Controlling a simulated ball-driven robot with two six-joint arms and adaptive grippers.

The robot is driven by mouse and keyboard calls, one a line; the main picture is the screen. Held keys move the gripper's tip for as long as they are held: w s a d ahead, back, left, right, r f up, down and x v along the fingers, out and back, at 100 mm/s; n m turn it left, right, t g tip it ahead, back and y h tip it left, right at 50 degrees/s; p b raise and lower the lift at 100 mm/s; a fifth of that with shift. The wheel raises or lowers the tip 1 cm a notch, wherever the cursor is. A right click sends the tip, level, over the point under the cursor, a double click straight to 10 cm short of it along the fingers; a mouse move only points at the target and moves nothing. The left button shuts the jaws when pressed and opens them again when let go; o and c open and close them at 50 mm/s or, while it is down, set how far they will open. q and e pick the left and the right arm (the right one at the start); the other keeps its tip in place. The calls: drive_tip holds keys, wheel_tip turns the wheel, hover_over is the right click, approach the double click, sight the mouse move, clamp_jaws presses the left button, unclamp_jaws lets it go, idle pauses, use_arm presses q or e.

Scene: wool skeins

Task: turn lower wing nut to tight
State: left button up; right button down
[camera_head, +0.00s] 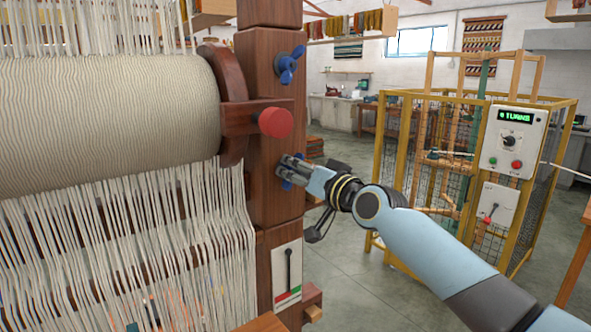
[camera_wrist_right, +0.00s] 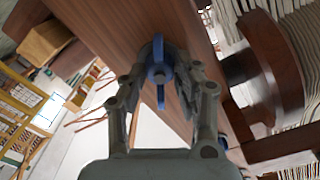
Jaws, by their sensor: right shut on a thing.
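The lower wing nut (camera_head: 287,184) is blue and sits on the side of the loom's brown wooden post (camera_head: 275,140). My right gripper (camera_head: 291,171) is at it, with its fingers on either side, and hides much of the nut. In the right wrist view the blue wing nut (camera_wrist_right: 159,72) stands between the fingers of my right gripper (camera_wrist_right: 161,85), which is shut on it. A second blue wing nut, the upper one (camera_head: 290,65), sits higher on the same post with nothing touching it. My left gripper is not in view.
A red knob (camera_head: 275,122) on a wooden arm sticks out just above my right gripper. A lever plate (camera_head: 287,272) is below on the post. The wound roll (camera_head: 100,115) and warp threads fill the left. A yellow cage (camera_head: 400,150) stands behind at right.

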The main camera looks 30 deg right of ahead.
idle(0.4)
drive_tip(key=c, duration=1)
unclamp_jaws()
drive_tip(key=shift+s+d, duration=0.1)
drive_tip(key=shift+s, duration=0.2)
drive_tip(key=s, duration=0.3)
drive_tip(key=s+d, duration=0.1)
drive_tip(key=s, duration=0.7)
drive_tip(key=shift+s+d, duration=0.2)
drive_tip(key=shift+d, duration=0.05)
